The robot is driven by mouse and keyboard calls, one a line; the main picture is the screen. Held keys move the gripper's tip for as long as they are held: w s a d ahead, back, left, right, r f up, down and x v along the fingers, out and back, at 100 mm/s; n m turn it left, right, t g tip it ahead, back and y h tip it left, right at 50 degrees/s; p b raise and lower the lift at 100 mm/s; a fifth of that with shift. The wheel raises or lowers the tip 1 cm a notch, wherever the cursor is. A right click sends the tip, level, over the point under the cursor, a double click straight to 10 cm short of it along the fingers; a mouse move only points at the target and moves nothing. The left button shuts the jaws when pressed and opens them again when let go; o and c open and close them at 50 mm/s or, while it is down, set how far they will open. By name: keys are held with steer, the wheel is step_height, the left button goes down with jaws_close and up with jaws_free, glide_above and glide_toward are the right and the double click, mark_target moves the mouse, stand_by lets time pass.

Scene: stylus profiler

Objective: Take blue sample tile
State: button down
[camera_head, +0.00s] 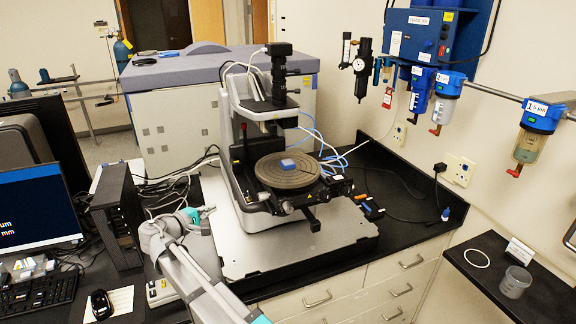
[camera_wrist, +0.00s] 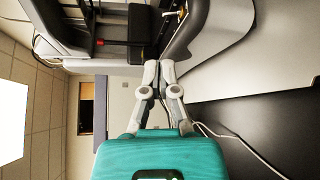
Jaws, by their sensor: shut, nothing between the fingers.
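The blue sample tile (camera_head: 288,164) lies on the round grey stage (camera_head: 270,180) of the stylus profiler, near the stage's middle in the head view. The tile does not show clearly in the wrist view. My gripper (camera_wrist: 159,63) has its two grey fingers together at the tips, with nothing held between them. In the head view my arm reaches up from the bottom to the left of the profiler, and its teal end is apart from the tile, lower and to the left. The fingertips are hard to make out there.
The profiler's column and camera (camera_head: 279,75) rise behind the stage. A monitor (camera_head: 38,208) and a black computer case (camera_head: 118,215) stand at left. Cables lie behind the profiler.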

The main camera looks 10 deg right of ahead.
mark_target(282, 164)
stand_by(0.3)
